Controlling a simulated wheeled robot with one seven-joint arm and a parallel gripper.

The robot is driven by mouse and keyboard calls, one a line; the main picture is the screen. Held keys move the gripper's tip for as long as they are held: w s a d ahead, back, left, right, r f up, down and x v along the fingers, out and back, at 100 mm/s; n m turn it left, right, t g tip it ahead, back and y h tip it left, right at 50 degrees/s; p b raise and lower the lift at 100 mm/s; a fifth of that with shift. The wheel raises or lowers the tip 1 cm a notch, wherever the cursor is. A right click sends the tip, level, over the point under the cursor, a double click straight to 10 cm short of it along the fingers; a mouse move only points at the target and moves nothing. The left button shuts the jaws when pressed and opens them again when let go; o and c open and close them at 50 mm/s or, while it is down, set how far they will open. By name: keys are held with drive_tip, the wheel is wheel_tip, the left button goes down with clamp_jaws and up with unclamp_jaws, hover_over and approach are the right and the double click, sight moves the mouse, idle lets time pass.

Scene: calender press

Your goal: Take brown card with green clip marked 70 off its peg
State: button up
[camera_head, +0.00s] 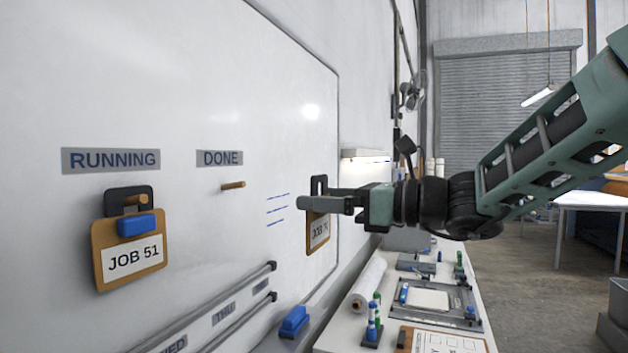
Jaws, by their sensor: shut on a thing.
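A brown card (319,231) with a white label hangs upright at the right part of the whiteboard. The label reads JOB and a 7, with the rest cut off or too small to read. A dark hanger loop (318,183) rises above it. My gripper (306,203) comes in from the right and is shut at the top of this card, across its clip. The clip's colour and any peg behind are hidden by the fingers, so I cannot tell whether the card still hangs on a peg.
A bare peg (233,186) sticks out under the DONE sign (220,158). A rail (235,302) runs along the lower board. A cluttered bench (402,315) stands below right.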

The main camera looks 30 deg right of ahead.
drive_tip(key=shift+s+d, duration=0.25)
drive_tip(key=shift+s, duration=0.1)
drive_tip(key=shift+r+p, duration=0.35)
drive_tip(key=shift+p, duration=0.1)
idle(0.6)
drive_tip(key=p+v, duration=0.2)
drive_tip(key=v, duration=0.1)
drive_tip(key=p+v, duration=0.1)
drive_tip(key=shift+s+d+r, duration=0.1)
drive_tip(key=shift+s+r, duration=0.1)
drive_tip(key=shift+r, duration=0.2)
idle(0.5)
drive_tip(key=shift+s+d, duration=0.1)
